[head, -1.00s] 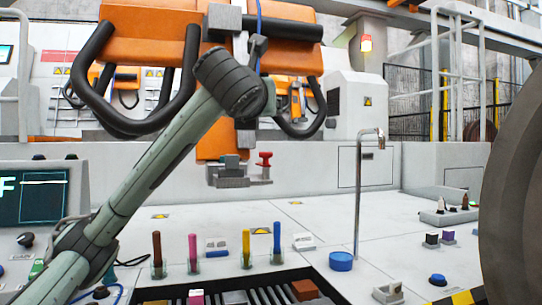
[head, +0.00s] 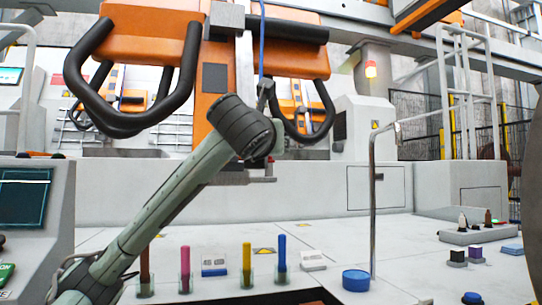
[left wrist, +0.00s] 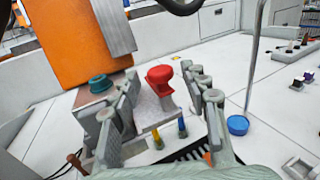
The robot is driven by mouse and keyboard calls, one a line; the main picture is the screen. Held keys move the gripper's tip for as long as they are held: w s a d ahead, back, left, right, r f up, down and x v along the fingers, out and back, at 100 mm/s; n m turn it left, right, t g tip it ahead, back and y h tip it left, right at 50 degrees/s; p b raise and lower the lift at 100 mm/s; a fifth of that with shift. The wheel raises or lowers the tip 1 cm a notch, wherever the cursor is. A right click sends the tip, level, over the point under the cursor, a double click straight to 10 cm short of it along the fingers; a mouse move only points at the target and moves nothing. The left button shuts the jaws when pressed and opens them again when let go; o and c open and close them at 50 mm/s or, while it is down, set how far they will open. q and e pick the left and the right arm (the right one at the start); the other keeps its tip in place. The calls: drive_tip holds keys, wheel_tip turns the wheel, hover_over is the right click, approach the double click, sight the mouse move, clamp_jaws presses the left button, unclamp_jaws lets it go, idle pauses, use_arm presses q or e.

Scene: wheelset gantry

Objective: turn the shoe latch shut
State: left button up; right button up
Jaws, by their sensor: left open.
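The shoe latch, a red knob on a grey block (left wrist: 160,78), stands in the middle of the left wrist view. In the head view my left arm covers nearly all of it. My left gripper (left wrist: 161,88) is open, with one finger left and one right of the red latch. The latch shows between the fingers, and I cannot tell whether they touch it. A green round knob (left wrist: 101,83) sits left of it on the shoe. In the head view the fingers are hidden behind my wrist. My right gripper is not in view.
The orange gantry carriage (head: 213,60) with black bent handles (head: 185,85) hangs above and around my wrist. A thin metal post (head: 373,200) stands to the right, beside a blue round cap (head: 356,280). Coloured pegs (head: 246,262) stand on the white deck below.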

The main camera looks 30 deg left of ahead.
use_arm(q)
drive_tip(key=x, duration=0.7)
drive_tip(key=shift+c, duration=0.6)
clamp_jaws()
